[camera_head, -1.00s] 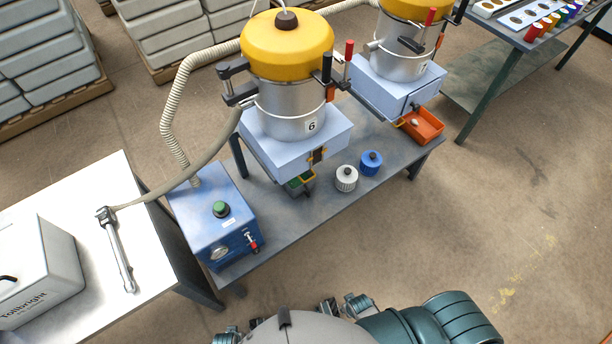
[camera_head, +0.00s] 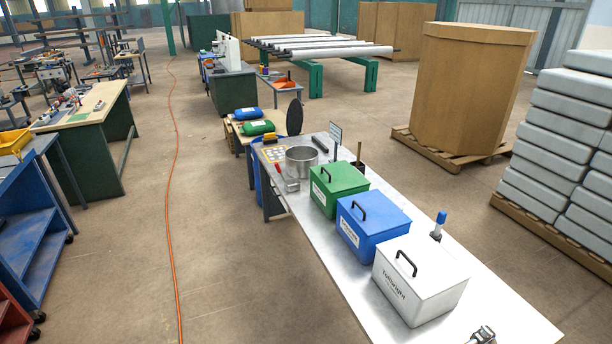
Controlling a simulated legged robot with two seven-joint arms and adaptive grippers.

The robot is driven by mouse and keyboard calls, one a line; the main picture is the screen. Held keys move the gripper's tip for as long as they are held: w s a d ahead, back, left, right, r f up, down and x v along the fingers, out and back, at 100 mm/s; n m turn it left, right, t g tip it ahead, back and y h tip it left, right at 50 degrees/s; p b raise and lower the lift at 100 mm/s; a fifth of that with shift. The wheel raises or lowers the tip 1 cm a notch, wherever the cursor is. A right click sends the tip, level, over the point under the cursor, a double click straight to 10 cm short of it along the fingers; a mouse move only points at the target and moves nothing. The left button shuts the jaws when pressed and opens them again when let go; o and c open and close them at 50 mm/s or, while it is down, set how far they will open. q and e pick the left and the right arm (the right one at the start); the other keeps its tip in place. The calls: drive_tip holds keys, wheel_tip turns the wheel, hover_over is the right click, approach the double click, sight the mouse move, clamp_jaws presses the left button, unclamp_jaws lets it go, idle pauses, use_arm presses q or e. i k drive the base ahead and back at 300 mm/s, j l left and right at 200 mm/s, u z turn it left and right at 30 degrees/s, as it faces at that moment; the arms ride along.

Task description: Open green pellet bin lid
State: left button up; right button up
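The green pellet bin (camera_head: 337,200) stands on the long white table, at the far end of a row of three bins. Its lid (camera_head: 339,177) is on, with a dark handle (camera_head: 325,174) on top. The blue bin (camera_head: 371,238) stands right next to it, nearer to me. The white bin (camera_head: 419,294) is nearest. All three lids look closed.
The white table (camera_head: 350,292) also holds a metal pot (camera_head: 301,161) beyond the green bin and a blue-topped tool (camera_head: 438,226) at its right edge. A brown box on a pallet (camera_head: 470,90) and stacked grey sacks (camera_head: 560,150) stand to the right. The floor left of the table is open, with an orange cable (camera_head: 172,200).

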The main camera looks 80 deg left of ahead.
sight(338, 177)
drive_tip(key=u, duration=2.2)
drive_tip(key=i+j+z, duration=0.15)
drive_tip(key=z, duration=0.25)
drive_tip(key=i+j+z, duration=0.25)
drive_tip(key=z, duration=0.2)
